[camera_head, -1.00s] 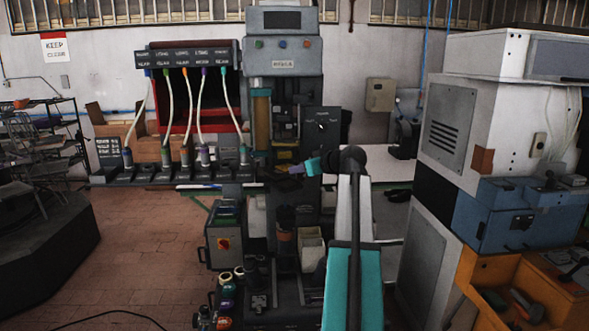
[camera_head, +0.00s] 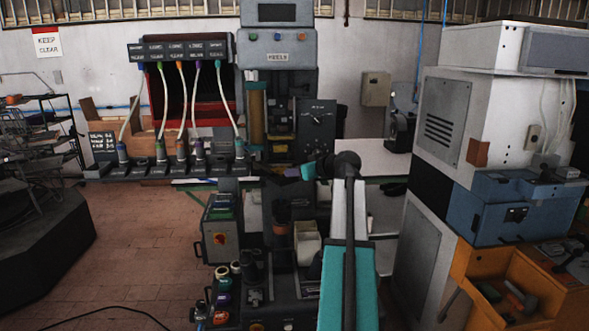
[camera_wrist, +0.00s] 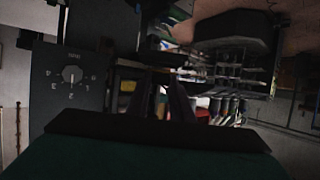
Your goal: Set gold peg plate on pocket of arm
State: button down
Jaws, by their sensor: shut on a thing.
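My gripper (camera_head: 290,172) is at the end of my arm, low in front of the press (camera_head: 279,50) in the head view. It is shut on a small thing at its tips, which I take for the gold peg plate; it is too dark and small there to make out. In the wrist view my two dark fingers (camera_wrist: 167,100) point away from me, and what they hold is not clear. A yellow part (camera_head: 281,141) shows inside the press opening, above and behind my gripper. I cannot make out the arm's pocket.
A dark dial panel (camera_head: 317,130) stands right of the press opening; its dial shows large in the wrist view (camera_wrist: 72,75). A hose rack (camera_head: 182,48) is at left. A pale bench (camera_head: 370,160), a grey cabinet (camera_head: 455,120) and an orange bin (camera_head: 500,290) are at right.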

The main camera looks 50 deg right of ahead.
jog(key=shift+f+b, duration=0.55)
jog(key=shift+f+b, duration=0.3)
jog(key=shift+b, duration=0.15)
dwell(0.8)
jog(key=c, duration=1.5)
grip_release()
jog(key=b+v, duration=0.4)
jog(key=v, duration=0.9)
jog(key=shift+s, duration=0.45)
jog(key=shift+a, duration=0.1)
